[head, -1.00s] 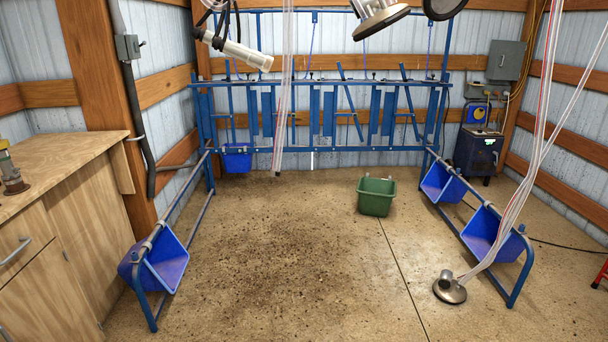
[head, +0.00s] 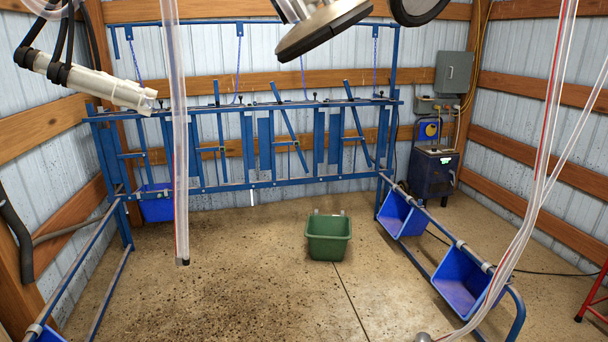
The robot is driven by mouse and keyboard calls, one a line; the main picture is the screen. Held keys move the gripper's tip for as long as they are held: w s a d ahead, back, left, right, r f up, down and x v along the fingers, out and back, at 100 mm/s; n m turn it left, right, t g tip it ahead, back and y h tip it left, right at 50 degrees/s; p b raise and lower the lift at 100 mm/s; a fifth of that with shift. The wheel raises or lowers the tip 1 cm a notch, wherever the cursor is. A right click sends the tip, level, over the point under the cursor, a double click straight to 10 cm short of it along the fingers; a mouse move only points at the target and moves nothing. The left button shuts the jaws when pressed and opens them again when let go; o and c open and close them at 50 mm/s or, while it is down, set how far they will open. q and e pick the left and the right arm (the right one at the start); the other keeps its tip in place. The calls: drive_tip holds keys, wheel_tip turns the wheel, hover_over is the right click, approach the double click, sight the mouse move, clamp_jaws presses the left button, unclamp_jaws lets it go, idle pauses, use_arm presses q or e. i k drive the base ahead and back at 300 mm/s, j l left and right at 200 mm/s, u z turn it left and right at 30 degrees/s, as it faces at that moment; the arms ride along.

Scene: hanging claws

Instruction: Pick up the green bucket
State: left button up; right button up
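The green bucket (head: 328,247) stands upright on the floor, slightly right of the middle of the head view. It stands in front of the blue metal stall frame (head: 262,172), apart from it. Its top is open, and small pale brackets show at its back rim. Nothing covers it.
Blue buckets hang on the right rail (head: 430,262) and at the back left (head: 157,208). A clear hose (head: 180,150) hangs left of the bucket, and more tubes (head: 540,170) hang at the right. The floor (head: 230,290) before the bucket is mostly clear.

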sight(328, 237)
drive_tip(key=i, duration=2.2)
